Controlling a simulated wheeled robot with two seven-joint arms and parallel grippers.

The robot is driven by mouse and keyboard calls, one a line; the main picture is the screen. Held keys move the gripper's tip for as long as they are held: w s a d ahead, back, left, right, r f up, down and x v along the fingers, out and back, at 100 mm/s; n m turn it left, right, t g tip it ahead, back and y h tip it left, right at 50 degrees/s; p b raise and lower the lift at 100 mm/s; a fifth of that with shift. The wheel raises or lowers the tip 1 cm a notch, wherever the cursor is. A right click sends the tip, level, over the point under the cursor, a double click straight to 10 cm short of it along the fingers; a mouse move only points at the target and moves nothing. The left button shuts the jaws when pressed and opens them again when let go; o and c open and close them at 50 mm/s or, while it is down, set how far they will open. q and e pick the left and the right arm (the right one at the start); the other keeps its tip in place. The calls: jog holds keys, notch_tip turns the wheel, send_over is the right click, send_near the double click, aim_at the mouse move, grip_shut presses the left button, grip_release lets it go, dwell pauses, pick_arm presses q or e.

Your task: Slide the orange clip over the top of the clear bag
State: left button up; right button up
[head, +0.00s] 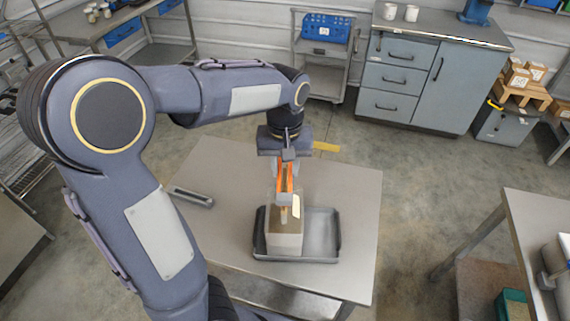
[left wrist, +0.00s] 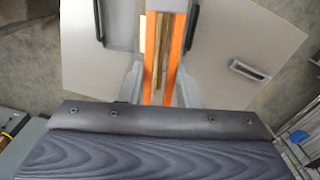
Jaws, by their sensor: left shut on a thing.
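The orange clip (head: 286,198) is held in my left gripper (head: 286,184), above the bag. In the left wrist view the clip (left wrist: 174,55) shows as two long orange bars between the grey fingers of my left gripper (left wrist: 160,88). A narrow brown and tan strip, which looks like part of the bag, shows between the bars. The clear bag (head: 285,242) stands upright in a dark grey tray (head: 322,254), with pale and brown contents. Its top is partly hidden by the clip and gripper; I cannot tell whether they touch. My right gripper is not in view.
The tray sits on a grey table (head: 350,190). A dark grey bar-shaped object (head: 190,196) lies left of the tray, apart from it. Another table (head: 535,215) stands at the right. The table surface right of the tray is clear.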

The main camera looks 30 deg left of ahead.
aim_at(285, 188)
pick_arm(q)
notch_tip(285, 188, down, 2)
jog(key=shift+f+b, duration=0.1)
jog(key=shift+b, duration=0.55)
jog(key=shift+f+b, duration=0.9)
jog(key=shift+f, duration=0.55)
jog(key=o, duration=1.6)
jog(key=shift+r, duration=0.15)
